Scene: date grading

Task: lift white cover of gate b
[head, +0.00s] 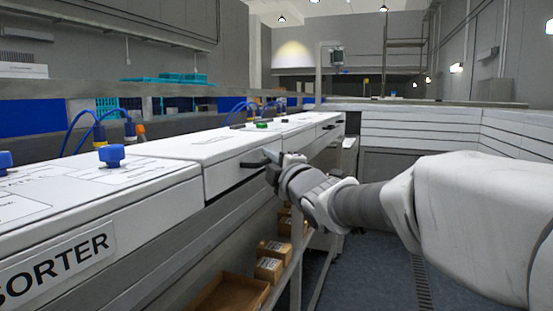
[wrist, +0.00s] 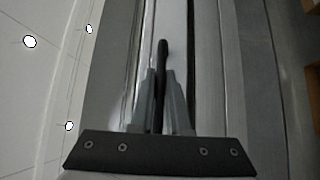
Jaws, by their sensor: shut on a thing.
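The sorter is a long white machine along the left in the head view. Its white cover (head: 215,148) in the middle section has a dark handle (head: 252,164) on its front face; which gate it belongs to cannot be read. My gripper (head: 272,160) is at that handle, at the cover's front right. In the wrist view the black handle (wrist: 162,62) stands between the two grey fingers of my gripper (wrist: 160,95), which are shut on it. The cover looks down, flush with its neighbours. The gripper hides part of the handle in the head view.
A blue knob (head: 111,154) stands on the nearer white panel, which bears a SORTER label (head: 58,266). Several cardboard boxes (head: 269,269) sit on a low shelf under the machine. Blue cables (head: 80,128) run behind it. The floor (head: 375,275) at right is clear.

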